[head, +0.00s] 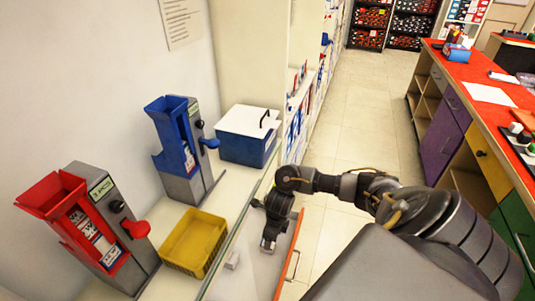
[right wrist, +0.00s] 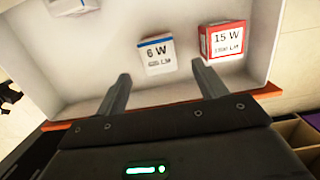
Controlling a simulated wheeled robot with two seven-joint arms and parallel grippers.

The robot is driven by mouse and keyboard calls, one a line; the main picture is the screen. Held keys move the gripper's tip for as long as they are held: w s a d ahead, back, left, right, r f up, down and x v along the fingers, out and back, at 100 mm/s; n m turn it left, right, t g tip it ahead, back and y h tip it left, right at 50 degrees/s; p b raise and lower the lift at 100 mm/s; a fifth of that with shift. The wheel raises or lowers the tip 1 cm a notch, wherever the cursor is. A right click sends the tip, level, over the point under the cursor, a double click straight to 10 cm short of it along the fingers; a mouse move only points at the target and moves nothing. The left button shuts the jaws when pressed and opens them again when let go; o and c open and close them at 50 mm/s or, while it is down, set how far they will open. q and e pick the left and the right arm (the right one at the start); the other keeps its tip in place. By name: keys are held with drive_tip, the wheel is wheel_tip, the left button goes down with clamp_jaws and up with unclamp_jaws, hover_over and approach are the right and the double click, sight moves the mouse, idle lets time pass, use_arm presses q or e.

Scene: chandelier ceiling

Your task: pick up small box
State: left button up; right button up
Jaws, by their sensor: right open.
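A small white box marked 6 W (right wrist: 155,54) with a blue stripe lies in a white drawer (right wrist: 262,88) in the right wrist view. A red and white box marked 15 W (right wrist: 221,42) lies to its right. A third box (right wrist: 75,5) is cut off at the top left. My right gripper (head: 267,246) is over the drawer in the head view. In the right wrist view its two fingers (right wrist: 161,70) are apart and empty, with the 6 W box just beyond the gap between their tips. My left gripper is not in view.
The drawer has an orange front edge (head: 290,255). A white counter to the left holds a yellow bin (head: 195,242), a red dispenser (head: 95,225), a blue dispenser (head: 184,148) and a blue-white cooler (head: 248,135). The aisle floor (head: 365,110) is clear.

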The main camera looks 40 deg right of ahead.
drive_tip(key=shift+w+f, duration=0.15)
drive_tip(key=shift+f, duration=0.75)
drive_tip(key=shift+a+f, duration=0.1)
drive_tip(key=f, duration=0.4)
drive_tip(key=shift+w+a+f, duration=0.15)
drive_tip(key=shift+w+a, duration=0.05)
drive_tip(key=shift+w, duration=0.15)
drive_tip(key=shift+f, duration=0.3)
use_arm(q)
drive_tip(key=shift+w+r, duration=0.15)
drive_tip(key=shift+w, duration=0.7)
use_arm(e)
drive_tip(key=shift+c, duration=0.3)
drive_tip(key=c, duration=1)
